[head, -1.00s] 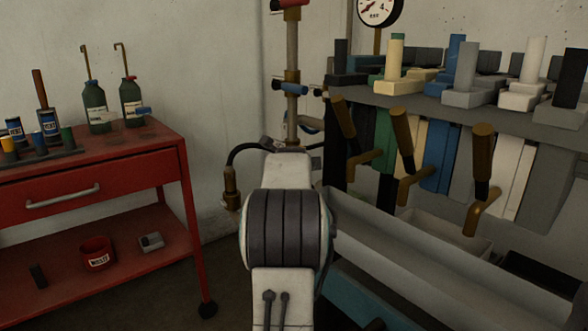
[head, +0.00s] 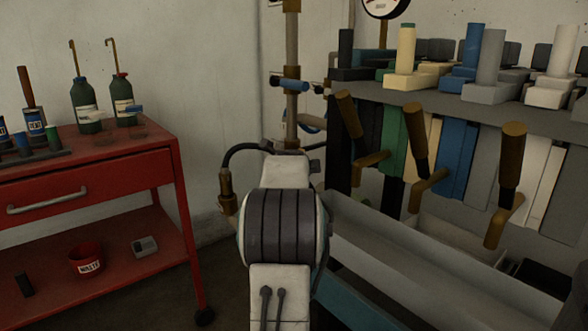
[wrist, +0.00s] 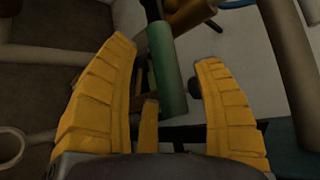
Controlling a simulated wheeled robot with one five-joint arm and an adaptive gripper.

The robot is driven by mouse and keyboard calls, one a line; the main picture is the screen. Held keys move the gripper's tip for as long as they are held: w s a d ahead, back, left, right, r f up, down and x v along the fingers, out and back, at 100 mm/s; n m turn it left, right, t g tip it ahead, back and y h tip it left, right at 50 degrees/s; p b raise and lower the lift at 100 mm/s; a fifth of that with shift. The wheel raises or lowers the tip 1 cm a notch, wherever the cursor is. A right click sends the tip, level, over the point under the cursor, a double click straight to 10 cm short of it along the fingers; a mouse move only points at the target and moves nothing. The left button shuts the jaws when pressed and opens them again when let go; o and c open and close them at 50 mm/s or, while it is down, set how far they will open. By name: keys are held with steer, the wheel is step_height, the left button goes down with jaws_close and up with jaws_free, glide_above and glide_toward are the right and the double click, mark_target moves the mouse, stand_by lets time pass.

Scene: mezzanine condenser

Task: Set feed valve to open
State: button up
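In the wrist view, my gripper (wrist: 172,95) is open, with its two yellow fingers wide apart. A green cylindrical handle (wrist: 167,72) lies between them, tilted, with a visible gap to the right finger. Its upper end is near a brass-brown fitting (wrist: 190,14). In the head view, a blue-handled valve (head: 291,86) sits on a vertical pipe (head: 291,48) with brass fittings. No label shows which handle belongs to the feed valve. My gripper is hidden behind my own arm in the head view.
A red cart (head: 176,218) with bottles stands at left. A grey rack (head: 480,112) with coloured blocks and wooden-handled levers stands at right, above a grey trough (head: 420,262). A black hose (head: 238,149) curves left of my arm. A gauge (head: 385,6) is above.

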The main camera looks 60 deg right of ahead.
steer(key=shift+f, duration=0.1)
jaws_close()
stand_by(0.3)
steer(key=shift+r+p, duration=0.25)
steer(key=shift+p, duration=0.55)
